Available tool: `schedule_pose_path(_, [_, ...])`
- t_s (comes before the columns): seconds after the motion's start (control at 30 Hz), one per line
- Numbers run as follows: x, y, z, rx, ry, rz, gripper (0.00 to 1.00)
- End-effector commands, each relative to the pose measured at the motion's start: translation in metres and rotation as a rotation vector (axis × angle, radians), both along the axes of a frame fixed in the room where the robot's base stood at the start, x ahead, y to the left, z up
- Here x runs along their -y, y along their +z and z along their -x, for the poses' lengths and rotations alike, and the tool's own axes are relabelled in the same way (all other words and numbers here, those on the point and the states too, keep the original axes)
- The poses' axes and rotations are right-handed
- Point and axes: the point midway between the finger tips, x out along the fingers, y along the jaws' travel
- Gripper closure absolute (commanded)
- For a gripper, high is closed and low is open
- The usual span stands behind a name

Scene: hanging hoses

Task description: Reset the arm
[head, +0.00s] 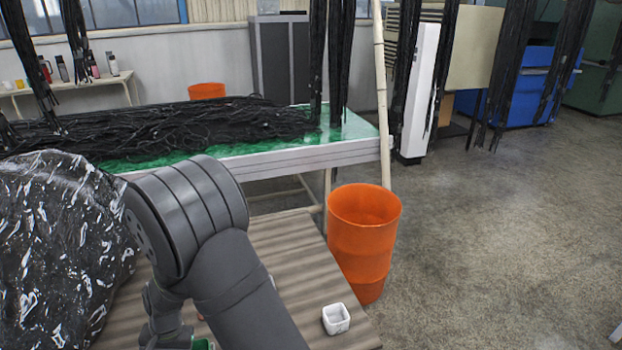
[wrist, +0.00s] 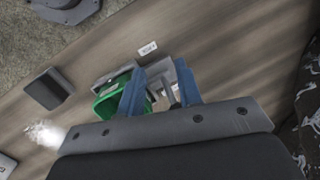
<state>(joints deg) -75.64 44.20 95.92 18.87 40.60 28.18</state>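My gripper shows in the wrist view (wrist: 159,80) with two blue fingers set apart, open. A green container (wrist: 112,100) and a grey part (wrist: 160,74) lie beyond the fingers over the wooden table; I see no clear grip on either. In the head view my grey arm reaches down at lower left. It hides most of the gripper, and a bit of green (head: 203,344) shows beside it at the bottom edge. The hoses (head: 180,120) are black strands, lying in a heap on the green-topped table (head: 350,127) and also hanging from above.
A shiny black bag (head: 60,255) bulges at left, close to my arm. A white cup (head: 336,318) stands on the wooden table (head: 295,255). An orange bin (head: 365,240) is just past its edge. A dark box (wrist: 48,88) and small label (wrist: 148,49) show in the wrist view.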

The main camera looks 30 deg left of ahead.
Motion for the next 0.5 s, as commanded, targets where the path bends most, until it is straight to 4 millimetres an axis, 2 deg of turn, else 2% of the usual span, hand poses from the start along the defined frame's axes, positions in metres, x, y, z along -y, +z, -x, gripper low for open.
schedule_pose_path(0.27, [0.006,-0.003,0.006,0.102,0.002,-0.101,0.68])
schedule_pose_path(0.5, [0.011,0.038,0.000,0.098,-0.001,-0.100,0.68])
